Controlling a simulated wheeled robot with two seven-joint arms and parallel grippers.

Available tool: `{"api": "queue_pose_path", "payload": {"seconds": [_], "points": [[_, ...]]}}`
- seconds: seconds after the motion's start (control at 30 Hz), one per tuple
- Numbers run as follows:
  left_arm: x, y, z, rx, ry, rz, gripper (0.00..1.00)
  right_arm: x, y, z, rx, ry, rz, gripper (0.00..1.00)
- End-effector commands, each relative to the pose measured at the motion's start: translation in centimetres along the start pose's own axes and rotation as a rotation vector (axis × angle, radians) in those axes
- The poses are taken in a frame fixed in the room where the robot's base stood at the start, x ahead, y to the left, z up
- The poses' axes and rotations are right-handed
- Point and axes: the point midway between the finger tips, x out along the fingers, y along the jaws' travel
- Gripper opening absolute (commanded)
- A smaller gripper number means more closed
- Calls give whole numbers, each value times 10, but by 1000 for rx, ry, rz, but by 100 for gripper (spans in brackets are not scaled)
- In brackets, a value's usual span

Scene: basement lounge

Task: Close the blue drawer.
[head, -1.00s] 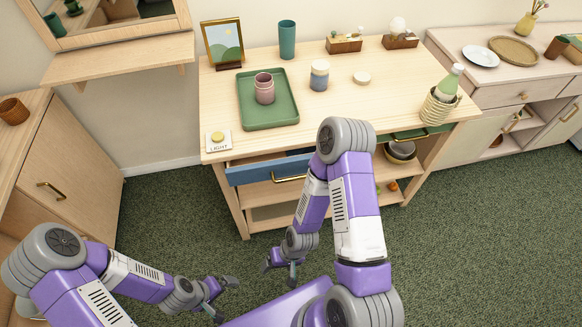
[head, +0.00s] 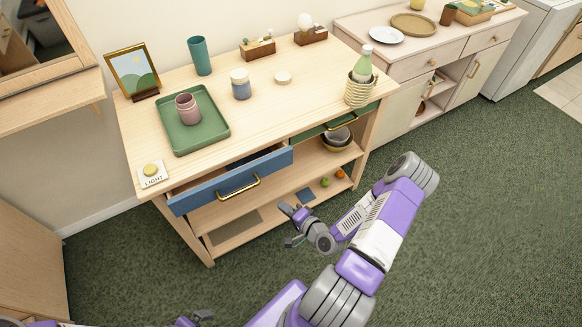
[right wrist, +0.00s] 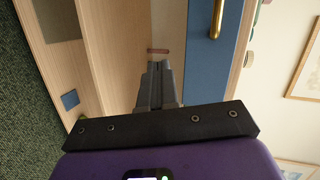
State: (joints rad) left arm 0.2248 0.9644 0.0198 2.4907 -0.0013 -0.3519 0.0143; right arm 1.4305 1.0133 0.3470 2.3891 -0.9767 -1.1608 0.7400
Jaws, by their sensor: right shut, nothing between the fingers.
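The blue drawer (head: 232,180) is at the left of the wooden cabinet's front in the head view. It stands partly open, with a strip of its dark inside showing behind the front. Its brass handle (head: 240,187) is on the front. My right gripper (head: 291,226) is shut and empty, in front of the cabinet, below and to the right of the handle. In the right wrist view, the shut fingers (right wrist: 160,84) point toward the cabinet beside the blue front (right wrist: 207,72), and the handle (right wrist: 216,18) is at the top. My left gripper (head: 198,318) barely shows at the bottom edge.
A green drawer (head: 308,134) is to the right of the blue one. The cabinet top holds a green tray (head: 214,141) with pink cups, a light button (head: 151,172) and several other items. Bowls (head: 337,139) and small fruit sit on shelves below. Open green carpet lies in front.

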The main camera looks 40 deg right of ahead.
Motion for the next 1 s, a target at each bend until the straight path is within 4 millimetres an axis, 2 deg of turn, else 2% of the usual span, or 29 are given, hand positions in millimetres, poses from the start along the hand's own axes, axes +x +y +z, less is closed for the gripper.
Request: {"api": "queue_pose_path", "payload": {"seconds": [0.03, 0.1, 0.2, 0.3, 0.4, 0.57, 1.0], "points": [[2, -1, 0, 0, 0, 0, 100, -12, -2, -22, 37, 68, -53, 0], [2, -1, 0, 0, 0, 0, 100, -27, -9, -44, 76, 135, -127, 0], [3, -1, 0, 0, 0, 0, 100, -46, -17, -66, 110, 199, -211, 0], [3, -1, 0, 0, 0, 0, 100, -57, -21, -77, 129, 233, -259, 0], [4, -2, 0, 0, 0, 0, 100, -59, -24, -82, 134, 243, -280, 0], [8, -3, 0, 0, 0, 0, 100, -41, -29, -86, 133, 241, -282, 0], [26, -10, -1, 0, 0, 0, 100, 43, -50, -108, 132, 241, -280, 0]]}}
